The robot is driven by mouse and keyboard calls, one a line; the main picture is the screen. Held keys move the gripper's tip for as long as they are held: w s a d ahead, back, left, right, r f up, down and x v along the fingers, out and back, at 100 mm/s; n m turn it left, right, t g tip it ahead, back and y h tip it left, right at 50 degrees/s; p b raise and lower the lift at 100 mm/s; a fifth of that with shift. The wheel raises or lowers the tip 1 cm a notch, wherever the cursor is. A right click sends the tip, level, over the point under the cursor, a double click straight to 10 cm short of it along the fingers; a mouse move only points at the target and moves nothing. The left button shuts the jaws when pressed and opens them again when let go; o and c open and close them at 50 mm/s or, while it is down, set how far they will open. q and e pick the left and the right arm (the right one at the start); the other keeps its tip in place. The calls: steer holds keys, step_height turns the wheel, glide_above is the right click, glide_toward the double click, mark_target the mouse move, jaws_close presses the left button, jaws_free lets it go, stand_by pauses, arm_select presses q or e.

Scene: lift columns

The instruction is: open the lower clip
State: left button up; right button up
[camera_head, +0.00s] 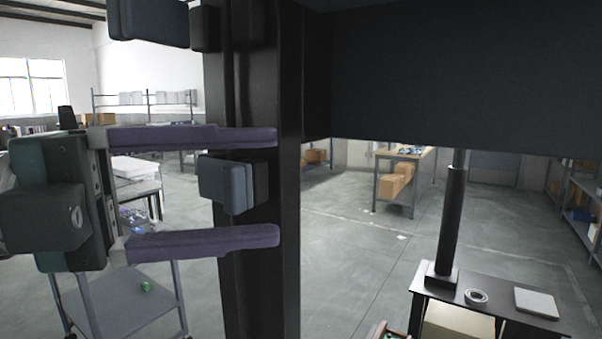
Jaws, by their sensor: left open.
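The lower clip (225,185) is a blue-grey block with a dark plate behind it, on the front of a tall black column (270,285). My left gripper (272,187) comes in from the left with two long purple fingers. It is open, one finger above the clip and one below, with a gap visible on both sides. The fingertips reach past the clip across the column in the picture; whether they are level with it in depth I cannot tell. A similar dark block (150,22), perhaps the upper clip, is at the top, partly cut off. My right gripper is not in view.
A wide dark panel (450,75) fills the upper right beside the column. A small black table (495,300) with a post, a tape roll (476,296) and a flat grey box (536,302) stands lower right. A grey cart (125,300) is lower left. Floor between is mostly clear.

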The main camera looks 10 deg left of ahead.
arm_select(q)
steer(key=shift+c, duration=0.3)
jaws_close()
stand_by(0.4)
steer(key=shift+s+a+f+m+g+b, duration=0.1)
steer(key=shift+f+m+g+b, duration=0.1)
steer(key=shift+m+g+b, duration=0.35)
steer(key=shift+s+a+r+m+g+y+b, duration=0.1)
steer(key=shift+s+a+m+g+b, duration=0.4)
steer(key=shift+m+g+b, duration=1.7)
steer(key=shift+s+a+r+m+g+y+b, duration=0.15)
steer(key=shift+a+m+g+b, duration=0.75)
steer(key=shift+g+b, duration=1.45)
steer(key=shift+s+a+f+m+g+y+b, duration=0.1)
steer(key=shift+s+a+m+g+b, duration=0.35)
steer(key=shift+m+g+b, duration=1.9)
steer(key=shift+w+a+n+g+p, duration=0.1)
steer(key=shift+n+g+p, duration=0.6)
steer(key=shift+p, duration=0.25)
